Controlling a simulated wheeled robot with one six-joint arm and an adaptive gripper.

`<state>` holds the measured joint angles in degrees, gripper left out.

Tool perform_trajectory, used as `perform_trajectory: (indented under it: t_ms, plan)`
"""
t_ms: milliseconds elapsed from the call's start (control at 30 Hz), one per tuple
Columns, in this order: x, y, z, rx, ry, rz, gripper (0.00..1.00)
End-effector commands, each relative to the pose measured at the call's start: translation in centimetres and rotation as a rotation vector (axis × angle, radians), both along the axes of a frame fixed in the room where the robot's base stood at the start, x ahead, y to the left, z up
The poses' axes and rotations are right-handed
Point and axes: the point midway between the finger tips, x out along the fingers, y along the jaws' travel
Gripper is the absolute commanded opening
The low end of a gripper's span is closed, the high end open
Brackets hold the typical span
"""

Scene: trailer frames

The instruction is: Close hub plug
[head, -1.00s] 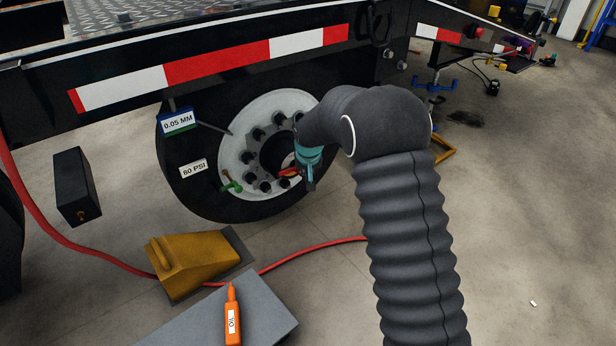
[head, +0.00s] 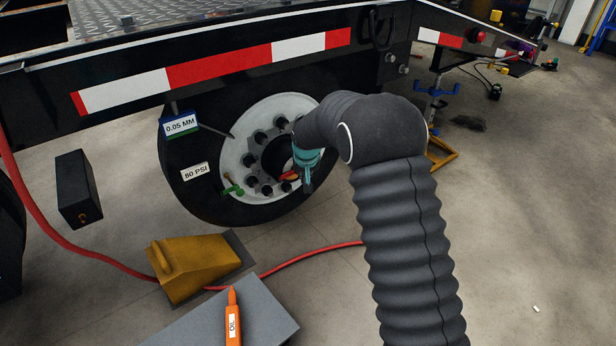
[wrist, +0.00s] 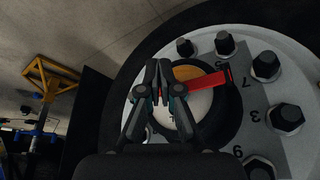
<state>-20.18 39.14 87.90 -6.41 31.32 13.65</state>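The wheel hub (head: 275,157) is a dark round opening in the white rim, ringed by several dark bolts. In the wrist view the hub's round dark collar (wrist: 226,130) surrounds a pale and orange inner face. A red tab or lever, apparently the hub plug part (wrist: 209,83), reaches from the collar's upper right edge to behind my right finger. My gripper (wrist: 157,68) is in front of the hub, its fingertips drawn together left of the red tab. I cannot tell whether the tips touch anything. In the head view my arm partly hides the hub's right side.
A red hose (head: 310,254) crosses the floor. A green valve piece (head: 232,189) sits at the rim's lower left. A yellow stand (wrist: 52,77) is beyond the tyre.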

Motion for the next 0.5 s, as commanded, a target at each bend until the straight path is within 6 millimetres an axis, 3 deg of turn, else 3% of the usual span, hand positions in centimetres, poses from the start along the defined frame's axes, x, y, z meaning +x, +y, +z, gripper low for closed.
perform_trajectory:
  t_ms: [167,400,500]
  plan:
    - [-0.2,-0.2,0.1,0.002,-0.006,-0.001,0.0]
    - [-2.1,-3.1,-0.2,0.0,-0.001,-0.005,0.0]
    - [-2.6,-3.5,2.4,0.002,-0.006,-0.005,0.0]
